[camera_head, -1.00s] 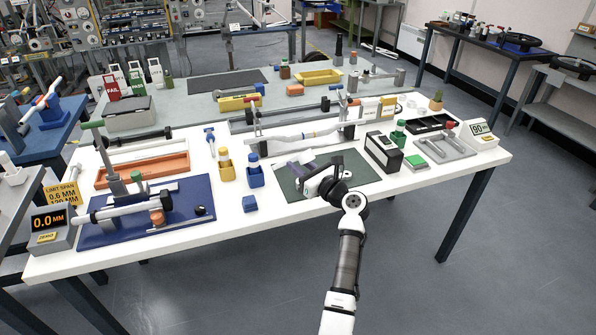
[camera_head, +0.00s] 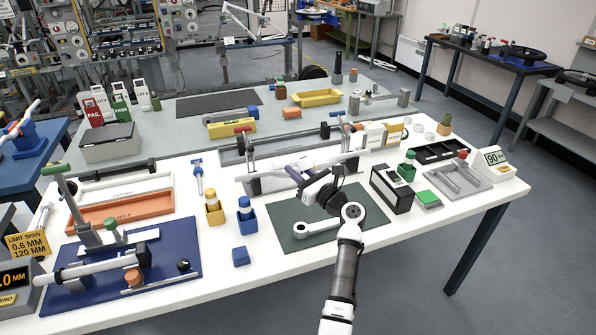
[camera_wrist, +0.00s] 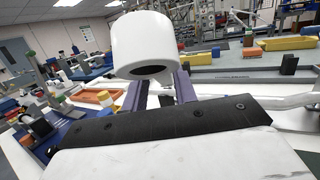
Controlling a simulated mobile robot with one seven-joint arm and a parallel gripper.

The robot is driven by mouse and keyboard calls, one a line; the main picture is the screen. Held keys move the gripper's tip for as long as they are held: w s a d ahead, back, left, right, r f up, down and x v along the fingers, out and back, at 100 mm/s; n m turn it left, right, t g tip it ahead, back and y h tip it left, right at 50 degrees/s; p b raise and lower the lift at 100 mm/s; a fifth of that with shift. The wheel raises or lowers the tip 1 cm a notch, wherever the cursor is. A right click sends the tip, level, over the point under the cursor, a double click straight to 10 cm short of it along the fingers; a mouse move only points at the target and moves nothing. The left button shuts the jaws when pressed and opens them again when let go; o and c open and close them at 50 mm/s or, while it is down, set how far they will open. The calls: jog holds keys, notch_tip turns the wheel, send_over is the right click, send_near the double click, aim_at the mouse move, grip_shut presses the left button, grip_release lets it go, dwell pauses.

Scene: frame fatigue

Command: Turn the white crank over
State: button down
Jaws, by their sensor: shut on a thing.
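The white crank (camera_head: 318,226) shows in the head view over the dark green mat, a pale bar with a ring-shaped end at its left. Its right part is hidden behind my wrist. My gripper (camera_head: 299,173) is above the mat, with purple fingers pointing up and left. In the wrist view a white hollow cylinder (camera_wrist: 146,40), seemingly part of the crank, stands close to the camera at the purple fingers. My gripper is shut on it; the exact contact is partly hidden. I cannot tell whether the crank touches the mat.
A black box (camera_head: 389,189) stands right of the mat (camera_head: 289,213). Blue and yellow holders with bottles stand left of it, with a small blue block (camera_head: 240,257) in front. A frame fixture is behind. The white table's front edge is clear.

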jog(key=shift+s, duration=0.1)
jog(key=shift+f+b, duration=3.05)
jog(key=shift+f, duration=1.95)
jog(key=shift+f+b, duration=0.45)
jog(key=shift+f, duration=0.3)
jog(key=c, duration=1)
grip_release()
jog(key=shift+c, duration=0.2)
